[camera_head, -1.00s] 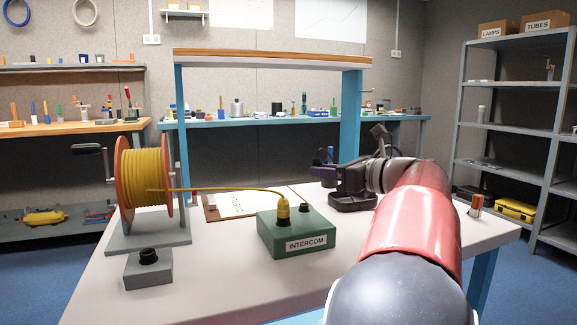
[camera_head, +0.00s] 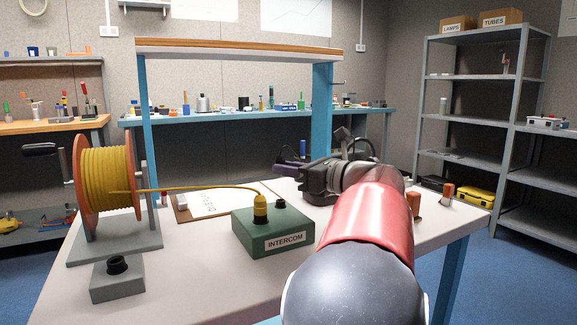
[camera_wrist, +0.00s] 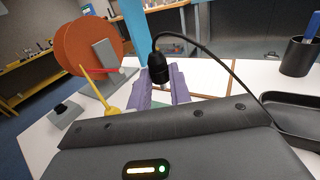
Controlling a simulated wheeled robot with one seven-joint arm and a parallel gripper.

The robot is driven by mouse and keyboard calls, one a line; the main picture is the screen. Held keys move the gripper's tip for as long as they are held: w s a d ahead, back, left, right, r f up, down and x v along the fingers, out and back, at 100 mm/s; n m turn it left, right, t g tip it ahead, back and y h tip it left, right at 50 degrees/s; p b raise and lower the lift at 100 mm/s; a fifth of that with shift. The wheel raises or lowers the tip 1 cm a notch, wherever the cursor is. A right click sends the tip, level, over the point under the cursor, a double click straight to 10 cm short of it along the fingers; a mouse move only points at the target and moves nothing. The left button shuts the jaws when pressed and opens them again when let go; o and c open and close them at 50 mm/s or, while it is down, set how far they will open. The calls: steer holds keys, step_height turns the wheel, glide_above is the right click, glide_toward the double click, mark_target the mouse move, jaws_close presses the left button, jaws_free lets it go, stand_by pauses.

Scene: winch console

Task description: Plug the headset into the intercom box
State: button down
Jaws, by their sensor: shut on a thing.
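The green intercom box (camera_head: 246,235) sits on the table. A yellow plug (camera_head: 260,207) stands upright in its top, on a yellow cable from the reel; that plug also shows in the wrist view (camera_wrist: 110,112). My gripper (camera_head: 289,172) is above the table, behind and right of the box. In the wrist view its purple fingers (camera_wrist: 163,88) are shut on a black plug (camera_wrist: 158,66). A black cable (camera_wrist: 215,62) loops from the plug's top down to the right. I cannot make out the headset itself.
The cable reel (camera_head: 104,180) stands at the table's left. A grey block with a black socket (camera_head: 117,280) is in front of it. A clipboard (camera_head: 182,206) lies behind the box. A black tray (camera_wrist: 295,118) and a pen cup (camera_wrist: 299,56) show in the wrist view.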

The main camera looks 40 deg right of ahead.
steer(key=shift+f+b, duration=1.15)
steer(key=shift+f, duration=1.1)
steer(key=shift+r+p, duration=0.1)
steer(key=shift+p, duration=0.65)
steer(key=shift+f, duration=0.55)
stand_by(0.6)
steer(key=shift+p, duration=0.65)
stand_by(1.1)
